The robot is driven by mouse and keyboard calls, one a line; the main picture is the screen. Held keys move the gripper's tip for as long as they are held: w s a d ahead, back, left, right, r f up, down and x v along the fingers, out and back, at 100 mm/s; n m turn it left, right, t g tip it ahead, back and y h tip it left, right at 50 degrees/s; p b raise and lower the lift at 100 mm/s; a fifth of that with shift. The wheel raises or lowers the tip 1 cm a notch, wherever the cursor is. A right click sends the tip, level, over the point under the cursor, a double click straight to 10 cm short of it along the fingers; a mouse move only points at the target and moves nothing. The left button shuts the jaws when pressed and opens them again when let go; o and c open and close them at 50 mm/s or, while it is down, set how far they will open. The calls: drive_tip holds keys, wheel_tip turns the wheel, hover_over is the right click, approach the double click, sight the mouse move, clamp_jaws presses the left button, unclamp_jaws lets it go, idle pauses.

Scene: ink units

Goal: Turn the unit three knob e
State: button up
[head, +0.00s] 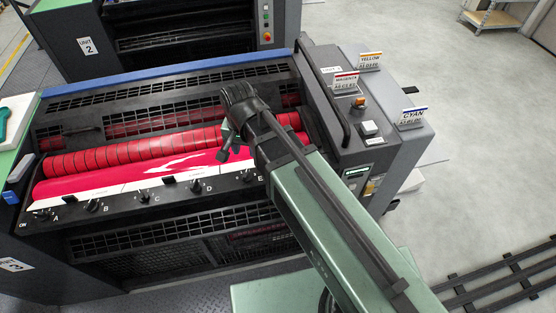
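Knob E (247,175) is a small dark knob at the right end of the knob row on the front unit's black panel, just left of the white letter E. Its exact angle is too small to read. My gripper (228,146) is above and to the left of knob E, over the magenta roller, and appears apart from the knob. Its fingers are small and partly hidden by my wrist, so I cannot tell whether they are open or shut. Nothing is visibly held.
Knobs A (42,214), B (92,205), C (143,196) and D (196,186) share the panel. The red roller (130,150) lies behind. A side console (365,130) with colour-name cards stands right. Unit 2 (160,30) is behind. Floor at right is mostly clear.

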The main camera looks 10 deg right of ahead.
sight(246, 173)
drive_tip(key=f+b, duration=0.7)
drive_tip(key=a+f+b, duration=0.1)
drive_tip(key=f+b, duration=0.3)
drive_tip(key=shift+s, duration=0.15)
drive_tip(key=shift+r, duration=0.1)
drive_tip(key=shift+c, duration=0.3)
clamp_jaws()
